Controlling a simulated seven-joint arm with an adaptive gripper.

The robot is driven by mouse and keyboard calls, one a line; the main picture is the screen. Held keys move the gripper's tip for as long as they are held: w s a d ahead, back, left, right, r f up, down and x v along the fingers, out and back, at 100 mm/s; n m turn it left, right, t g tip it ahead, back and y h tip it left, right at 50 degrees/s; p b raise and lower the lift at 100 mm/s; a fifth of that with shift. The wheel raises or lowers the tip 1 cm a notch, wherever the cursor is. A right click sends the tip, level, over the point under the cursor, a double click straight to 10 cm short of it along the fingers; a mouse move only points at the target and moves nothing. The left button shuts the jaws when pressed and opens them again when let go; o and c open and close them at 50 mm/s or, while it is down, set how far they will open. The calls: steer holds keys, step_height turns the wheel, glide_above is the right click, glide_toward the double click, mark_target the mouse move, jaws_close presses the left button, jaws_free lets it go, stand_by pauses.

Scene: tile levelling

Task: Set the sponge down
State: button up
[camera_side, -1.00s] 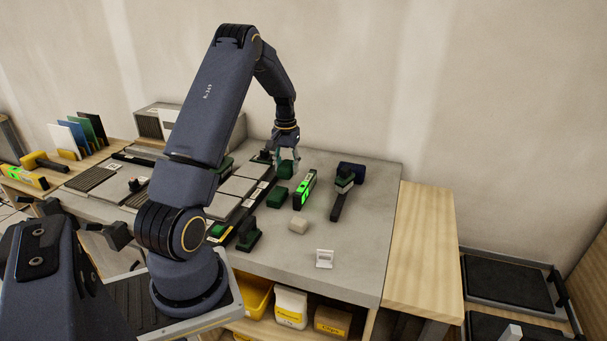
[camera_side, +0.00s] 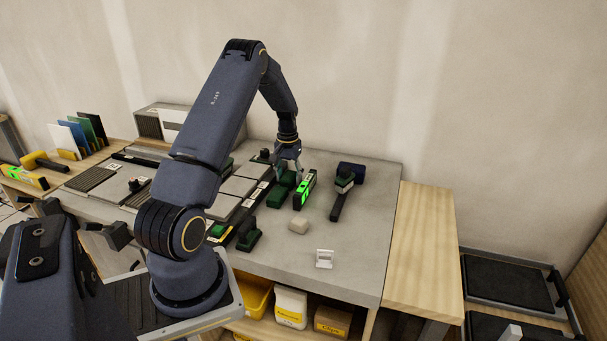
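My gripper (camera_side: 288,171) points down over the back middle of the grey worktop, low and close to the surface. A dark green piece (camera_side: 287,180) shows at its fingertips, touching or just behind a green block (camera_side: 278,197) on the worktop. The fingers are too small and too covered to show whether they are closed on that green piece, or whether it is the sponge. A small beige block (camera_side: 298,225), also sponge-like, lies apart on the worktop, nearer the front.
A level with a bright green face (camera_side: 306,190) lies just right of my gripper. A dark-handled mallet (camera_side: 339,203) is further right. A white bracket (camera_side: 324,258) stands near the front edge. Grey tiles (camera_side: 221,205) lie at left. The worktop's right front is clear.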

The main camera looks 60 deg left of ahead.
mark_target(289, 175)
step_height(289, 175, up, 12)
steer(key=d+r+m+t, duration=0.1)
steer(key=d+r+m, duration=0.1)
steer(key=d+r, duration=0.6)
steer(key=d+r+m+t, duration=0.15)
steer(key=d+r, duration=0.35)
steer(key=d, duration=0.6)
steer(key=s+d+m+t, duration=0.3)
steer(key=s+d+m, duration=0.2)
steer(key=s+d, duration=0.9)
steer(key=d, duration=0.3)
steer(key=shift+d, duration=0.2)
